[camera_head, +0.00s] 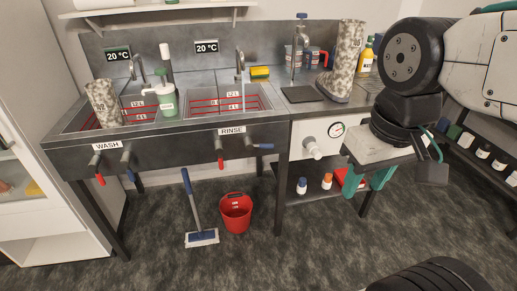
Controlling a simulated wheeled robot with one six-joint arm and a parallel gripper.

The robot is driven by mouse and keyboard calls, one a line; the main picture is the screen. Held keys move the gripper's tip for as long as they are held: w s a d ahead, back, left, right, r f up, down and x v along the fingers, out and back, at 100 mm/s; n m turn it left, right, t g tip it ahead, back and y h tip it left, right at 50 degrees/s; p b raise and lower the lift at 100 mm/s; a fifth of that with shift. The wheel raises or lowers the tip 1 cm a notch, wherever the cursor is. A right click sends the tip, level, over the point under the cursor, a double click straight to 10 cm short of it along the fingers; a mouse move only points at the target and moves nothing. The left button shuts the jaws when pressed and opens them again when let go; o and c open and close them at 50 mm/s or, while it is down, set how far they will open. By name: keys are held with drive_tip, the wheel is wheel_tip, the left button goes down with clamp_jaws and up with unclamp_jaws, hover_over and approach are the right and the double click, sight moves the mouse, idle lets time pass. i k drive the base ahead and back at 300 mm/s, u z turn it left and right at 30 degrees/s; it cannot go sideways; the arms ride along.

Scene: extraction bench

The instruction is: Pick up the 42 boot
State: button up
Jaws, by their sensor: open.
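Two tall mottled grey-and-cream boots show. One boot (346,62) stands upright on the bench top at the right of the sinks, toe toward the front. The other boot (103,103) stands tilted in the left part of the wash sink. Each has a small mark on its shaft, too small to read surely, so I cannot tell which is the 42 boot. My gripper (367,181) hangs at the right in front of the bench, nearer to me and lower in the picture than the right boot. Its teal fingers are apart and empty, and it touches neither boot.
A metal stand (301,55) and yellow bottle (365,56) flank the right boot.

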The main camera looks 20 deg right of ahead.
sight(101, 94)
drive_tip(key=u, duration=2.35)
drive_tip(key=i, duration=4.15)
drive_tip(key=z, duration=3.45)
